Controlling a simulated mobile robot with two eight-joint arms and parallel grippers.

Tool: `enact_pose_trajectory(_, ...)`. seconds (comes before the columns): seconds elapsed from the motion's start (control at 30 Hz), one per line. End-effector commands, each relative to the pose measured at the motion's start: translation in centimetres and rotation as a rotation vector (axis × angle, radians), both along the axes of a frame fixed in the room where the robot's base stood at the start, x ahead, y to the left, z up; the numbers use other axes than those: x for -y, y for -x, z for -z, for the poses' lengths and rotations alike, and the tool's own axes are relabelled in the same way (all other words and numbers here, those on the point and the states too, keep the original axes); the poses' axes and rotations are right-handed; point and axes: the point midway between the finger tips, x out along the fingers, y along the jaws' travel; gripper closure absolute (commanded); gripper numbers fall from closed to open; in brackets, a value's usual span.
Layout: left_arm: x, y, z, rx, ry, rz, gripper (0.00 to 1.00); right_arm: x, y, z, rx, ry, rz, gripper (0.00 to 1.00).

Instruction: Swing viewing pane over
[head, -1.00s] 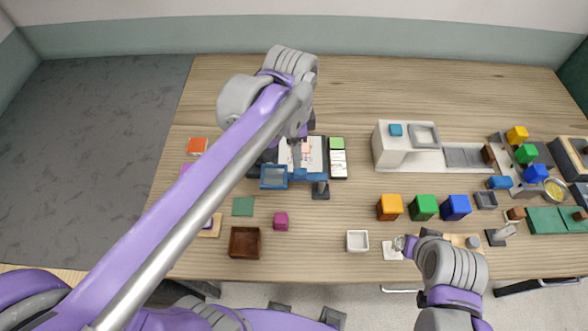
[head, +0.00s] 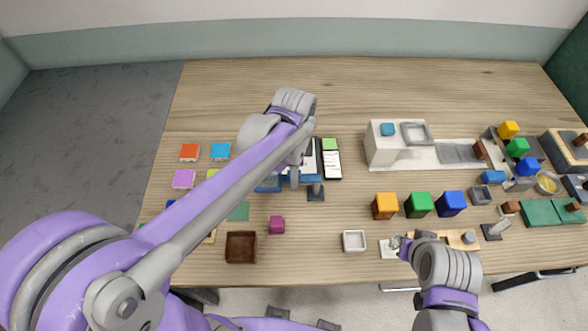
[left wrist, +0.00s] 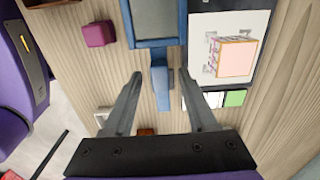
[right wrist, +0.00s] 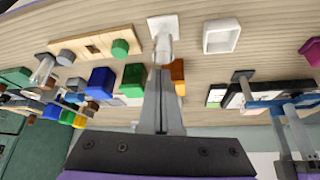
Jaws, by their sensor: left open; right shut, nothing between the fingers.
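The viewing pane (left wrist: 157,24) is a blue-framed grey panel with a blue bar (left wrist: 161,88). In the left wrist view the bar lies between the spread fingers of my open left gripper (left wrist: 160,74), with visible gaps beside it. In the head view my left arm covers much of the pane (head: 268,184); my left gripper (head: 296,174) is over its right side, near the dark stand (head: 316,192). A white card with a pink block picture (left wrist: 232,52) lies beside the pane. My right gripper (right wrist: 161,70) is shut and empty, close to a clear glass piece on a white plate (right wrist: 163,24).
Orange, green and blue cubes (head: 418,205) stand right of the pane. A white tray (head: 355,240), magenta cube (head: 277,225) and brown box (head: 241,247) are in front. A white block-shaped station (head: 385,145) stands behind the cubes. The back of the table is clear.

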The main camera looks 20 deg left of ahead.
Motion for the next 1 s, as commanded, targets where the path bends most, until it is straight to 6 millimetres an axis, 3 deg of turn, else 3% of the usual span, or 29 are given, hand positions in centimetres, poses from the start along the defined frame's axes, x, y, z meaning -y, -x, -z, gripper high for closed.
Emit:
enact_pose_trajectory(0.27,-0.01,-0.01,0.09,0.001,0.000,0.000,0.44,0.00,0.00,-0.01,0.000,0.000,0.000,1.00)
enact_pose_trajectory(0.57,0.00,-0.01,0.07,0.001,0.000,-0.001,0.98,0.00,0.00,-0.01,0.000,0.000,0.000,1.00)
enact_pose_trajectory(1.0,0.00,-0.01,0.05,0.001,0.000,0.000,1.00,0.00,-0.01,-0.02,0.000,0.000,0.000,1.00)
